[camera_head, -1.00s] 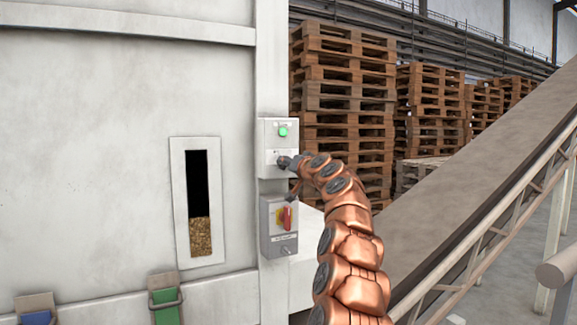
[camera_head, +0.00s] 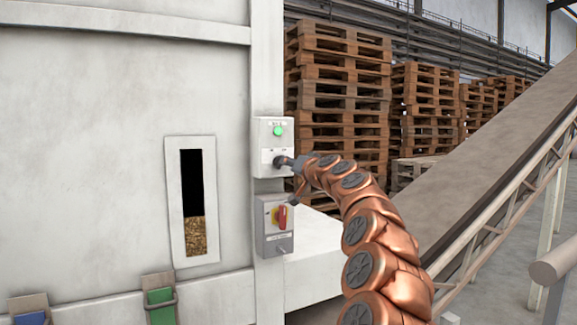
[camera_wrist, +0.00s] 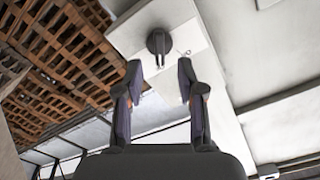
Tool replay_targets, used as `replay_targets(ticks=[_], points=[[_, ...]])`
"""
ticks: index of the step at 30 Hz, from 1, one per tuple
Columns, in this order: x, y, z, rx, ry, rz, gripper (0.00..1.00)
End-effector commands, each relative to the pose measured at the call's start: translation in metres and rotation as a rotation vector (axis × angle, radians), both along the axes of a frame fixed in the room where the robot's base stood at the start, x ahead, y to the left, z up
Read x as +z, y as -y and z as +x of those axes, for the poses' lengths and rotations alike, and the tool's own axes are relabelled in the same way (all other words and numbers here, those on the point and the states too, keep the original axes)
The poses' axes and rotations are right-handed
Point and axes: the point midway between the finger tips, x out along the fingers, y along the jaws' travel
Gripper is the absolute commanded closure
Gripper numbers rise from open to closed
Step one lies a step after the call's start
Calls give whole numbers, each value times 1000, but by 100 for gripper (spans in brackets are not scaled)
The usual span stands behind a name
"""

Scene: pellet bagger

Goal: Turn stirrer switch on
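A white control box (camera_head: 262,140) on the machine's corner post carries a green lamp (camera_head: 278,131) and a dark rotary knob (camera_head: 280,161). Its label is too small to read, so I cannot confirm that it is the stirrer switch. My gripper (camera_head: 298,163) is at the knob, reaching in from the right. In the wrist view my gripper (camera_wrist: 158,68) is open, one finger on each side. The knob (camera_wrist: 158,42) is centred just beyond the fingertips, its handle pointing down between them with gaps on both sides. The green lamp looks bright.
Below is a grey box (camera_head: 266,240) with a red-and-yellow switch (camera_head: 280,217). A window (camera_head: 195,243) left of them shows brown pellets. A sloping conveyor (camera_head: 455,205) and stacked pallets (camera_head: 340,90) stand to the right.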

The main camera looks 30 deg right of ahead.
Motion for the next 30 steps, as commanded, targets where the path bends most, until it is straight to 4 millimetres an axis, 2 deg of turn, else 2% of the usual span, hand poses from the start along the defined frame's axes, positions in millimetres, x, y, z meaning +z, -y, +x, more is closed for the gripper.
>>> replay_targets(ticks=[21,30], points=[[0,-4,-59,-1,1,2,61],[0,-5,-69,-2,1,1,61]])
